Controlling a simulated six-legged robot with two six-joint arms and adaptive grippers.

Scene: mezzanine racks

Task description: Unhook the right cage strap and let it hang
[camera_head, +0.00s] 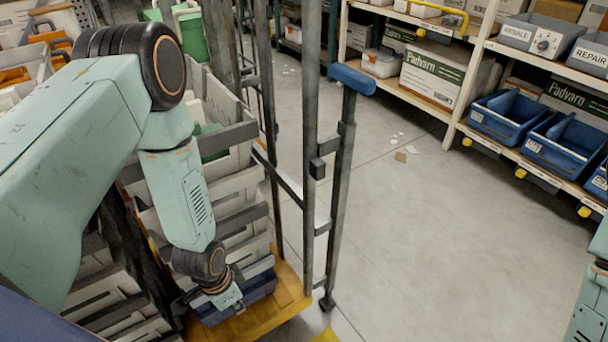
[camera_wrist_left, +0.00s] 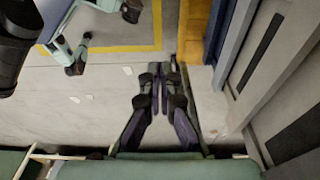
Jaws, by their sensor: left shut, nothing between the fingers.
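A cage of dark upright posts (camera_head: 310,120) stands around stacked grey totes (camera_head: 205,165). Dark grey bands (camera_head: 228,137) cross the totes, and a grey strip (camera_head: 278,176) slants towards the posts. I cannot tell which of these is the right cage strap, nor see its hook. My left gripper (camera_head: 232,302) is low in front of the stack, by the dark blue bottom tote (camera_head: 258,288). Its fingers (camera_wrist_left: 160,82) are shut and empty in the left wrist view, with grey tote walls (camera_wrist_left: 262,75) to the right. My right gripper is out of view.
A blue-topped post (camera_head: 352,78) stands right of the cage. A yellow base (camera_head: 290,292) lies under the totes. Racks with blue bins (camera_head: 510,115) and a Padvarn box (camera_head: 436,75) line the back right. The grey floor (camera_head: 430,240) between is mostly clear.

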